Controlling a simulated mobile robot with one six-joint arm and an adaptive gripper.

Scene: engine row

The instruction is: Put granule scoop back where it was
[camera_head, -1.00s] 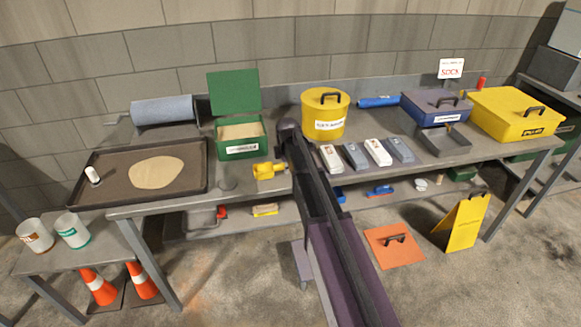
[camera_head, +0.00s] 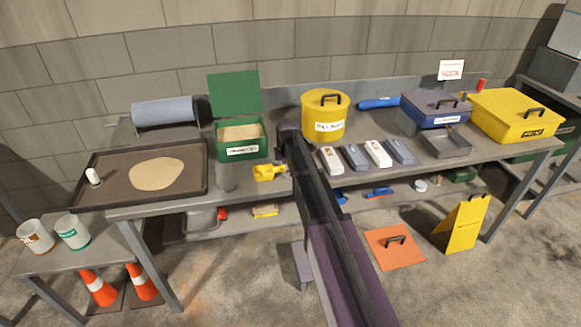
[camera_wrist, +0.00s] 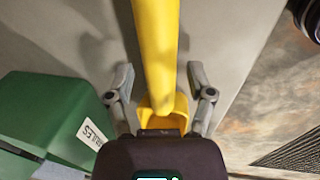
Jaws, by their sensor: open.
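The yellow granule scoop (camera_head: 268,172) is at the bench's front edge, just in front of the open green granule bin (camera_head: 224,151). In the wrist view the scoop (camera_wrist: 155,45) runs between the two fingers of my gripper (camera_wrist: 160,72), handle and hollow part both showing. The fingers stand apart, with a visible gap on each side of the scoop. The green bin (camera_wrist: 50,110) shows at the left of the wrist view. The bin's lid (camera_head: 234,92) is raised, and pale granules fill it. My gripper is hidden behind my arm in the head view.
A dark tray (camera_head: 100,192) with a pale patch lies left of the bin. A yellow drum (camera_head: 322,105) stands behind my arm, and several grey and white packs lie to its right. A lower shelf (camera_head: 190,232) holds small items. Bare bench surface surrounds the scoop.

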